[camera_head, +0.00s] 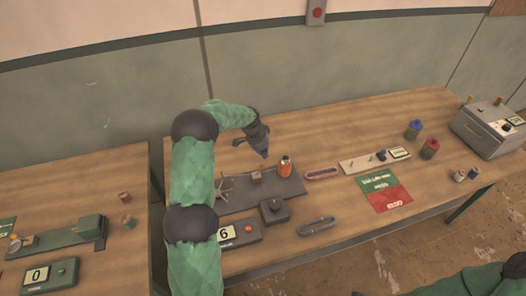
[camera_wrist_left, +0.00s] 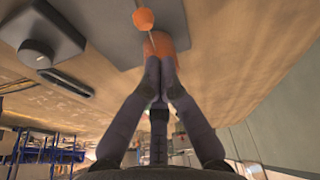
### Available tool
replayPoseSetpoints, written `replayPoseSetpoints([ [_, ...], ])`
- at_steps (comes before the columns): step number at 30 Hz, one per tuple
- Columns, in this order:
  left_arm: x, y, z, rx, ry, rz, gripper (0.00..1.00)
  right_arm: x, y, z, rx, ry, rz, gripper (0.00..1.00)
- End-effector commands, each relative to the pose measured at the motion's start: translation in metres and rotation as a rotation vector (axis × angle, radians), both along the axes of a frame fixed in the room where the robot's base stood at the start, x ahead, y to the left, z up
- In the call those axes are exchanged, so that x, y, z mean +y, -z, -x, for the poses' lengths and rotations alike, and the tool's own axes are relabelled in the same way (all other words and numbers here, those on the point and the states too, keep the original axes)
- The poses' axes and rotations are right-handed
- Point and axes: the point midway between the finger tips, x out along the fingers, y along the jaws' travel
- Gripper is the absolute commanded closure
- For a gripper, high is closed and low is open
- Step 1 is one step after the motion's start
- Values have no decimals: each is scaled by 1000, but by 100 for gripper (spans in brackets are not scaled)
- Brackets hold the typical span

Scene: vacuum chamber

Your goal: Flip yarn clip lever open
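A grey base plate (camera_head: 235,200) on the middle table bears a star-shaped part (camera_head: 223,187), a small brown block (camera_head: 256,178) and an orange cylinder (camera_head: 285,168). I cannot make out the yarn clip lever for certain. My left gripper (camera_head: 264,154) is above the far side of the plate, left of the orange cylinder. In the left wrist view its fingertips (camera_wrist_left: 161,85) are together, pointing at an orange cylindrical part (camera_wrist_left: 160,45); contact is unclear. An orange knob (camera_wrist_left: 143,18) with a thin line or rod shows beyond. My right gripper is out of view.
A dark knob box (camera_head: 273,210) and a display box reading 6 (camera_head: 240,234) stand in front of the plate. A green-and-red card (camera_head: 384,192), jars (camera_head: 429,149) and a grey machine (camera_head: 486,130) are farther right.

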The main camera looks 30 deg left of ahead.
Motion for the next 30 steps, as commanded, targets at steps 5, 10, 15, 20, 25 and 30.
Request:
replayPoseSetpoints([
  [5, -5, 30, -7, 2, 1, 1, 100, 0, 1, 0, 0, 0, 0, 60],
  [10, -7, 47, -12, 0, -1, 0, 100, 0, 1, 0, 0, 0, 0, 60],
  [15, -8, 54, -14, -1, -1, 0, 100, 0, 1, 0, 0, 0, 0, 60],
  [20, -8, 55, -14, -1, -1, 0, 100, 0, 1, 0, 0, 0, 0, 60],
  [25, -8, 55, -14, -1, -1, 0, 100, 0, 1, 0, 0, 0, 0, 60],
  [30, -6, 55, -13, -10, -4, 7, 100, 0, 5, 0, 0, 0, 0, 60],
])
